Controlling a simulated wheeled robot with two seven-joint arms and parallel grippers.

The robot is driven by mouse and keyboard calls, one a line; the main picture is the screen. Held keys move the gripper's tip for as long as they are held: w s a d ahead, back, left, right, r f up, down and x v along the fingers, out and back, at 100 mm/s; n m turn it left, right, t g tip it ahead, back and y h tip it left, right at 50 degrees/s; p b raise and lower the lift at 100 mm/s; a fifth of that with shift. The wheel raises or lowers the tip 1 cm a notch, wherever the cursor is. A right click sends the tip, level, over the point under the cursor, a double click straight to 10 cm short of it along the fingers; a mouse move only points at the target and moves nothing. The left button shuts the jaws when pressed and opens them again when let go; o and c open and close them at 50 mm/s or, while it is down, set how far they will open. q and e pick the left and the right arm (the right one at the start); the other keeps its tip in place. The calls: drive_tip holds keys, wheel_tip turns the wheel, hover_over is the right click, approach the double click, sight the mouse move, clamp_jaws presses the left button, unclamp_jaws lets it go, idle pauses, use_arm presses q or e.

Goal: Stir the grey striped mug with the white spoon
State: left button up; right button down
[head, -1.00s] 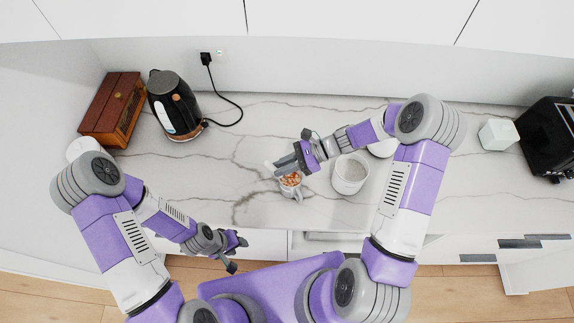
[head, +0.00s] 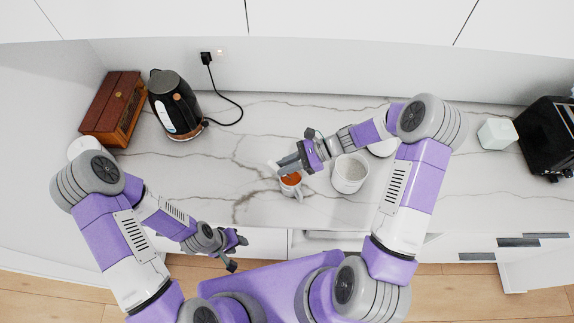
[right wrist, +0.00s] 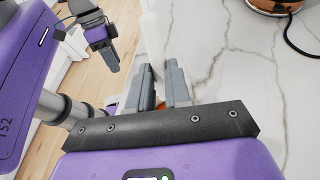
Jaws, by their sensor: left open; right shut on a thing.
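The grey striped mug (head: 291,190) stands on the counter right of centre, with a smooth orange-red content showing inside. My right gripper (head: 281,164) is over the mug's rim, shut on the white spoon (head: 272,166). Only a short pale end of the spoon shows beside the fingers; its lower part is hidden. In the right wrist view the fingers (right wrist: 161,75) are close together, with a pale strip beyond them that may be the spoon handle. My left gripper (head: 238,254) is open and empty, in front of the counter edge.
A white canister (head: 350,186) stands just right of the mug, with a white dish (head: 381,149) behind it. A black kettle (head: 174,105) and wooden box (head: 113,108) stand at left. A white block (head: 497,134) and black appliance (head: 548,140) stand at right. The counter left of the mug is clear.

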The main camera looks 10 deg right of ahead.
drive_tip(key=shift+r, duration=0.15)
drive_tip(key=shift+a+r+p, duration=0.5)
drive_tip(key=shift+r+p, duration=0.35)
drive_tip(key=shift+r, duration=0.3)
drive_tip(key=shift+a+r+p, duration=0.5)
drive_tip(key=shift+r+p, duration=0.35)
drive_tip(key=shift+r, duration=0.3)
drive_tip(key=shift+a+r+p, duration=0.5)
drive_tip(key=shift+r+p, duration=0.35)
drive_tip(key=shift+r, duration=0.3)
drive_tip(key=shift+r, duration=0.1)
wheel_tip(320, 180, up, 2)
drive_tip(key=shift+r+p, duration=0.2)
drive_tip(key=shift+p, duration=0.15)
drive_tip(key=shift+r, duration=1.2)
drive_tip(key=shift+f, duration=0.1)
